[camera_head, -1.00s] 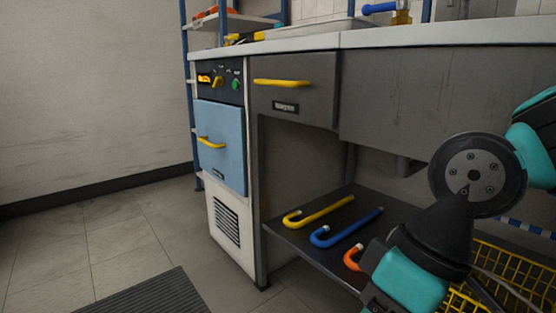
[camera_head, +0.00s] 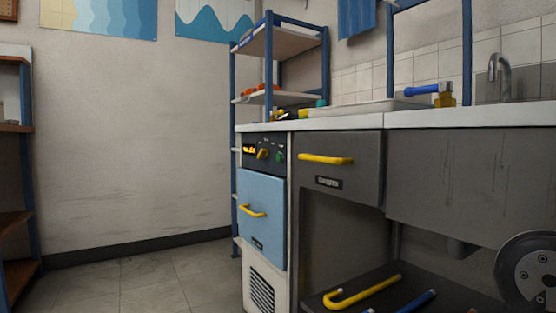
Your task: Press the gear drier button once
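The gear drier appears to be the white unit with a blue door (camera_head: 262,205) under the left end of the counter. Its dark control panel (camera_head: 270,141) carries an orange lit display (camera_head: 249,149), a yellow knob (camera_head: 263,154) and a green button (camera_head: 280,157). The blue door is shut and has a yellow handle (camera_head: 252,210). Small marks sit above the controls, too small to read. My gripper is out of view.
A grey drawer (camera_head: 340,169) with a yellow handle is right of the drier. Below it, a dark shelf (camera_head: 320,298) holds yellow and blue hooked tubes. Blue-framed shelving (camera_head: 269,70) stands behind the counter's left end. The floor (camera_head: 150,285) left of the drier is clear.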

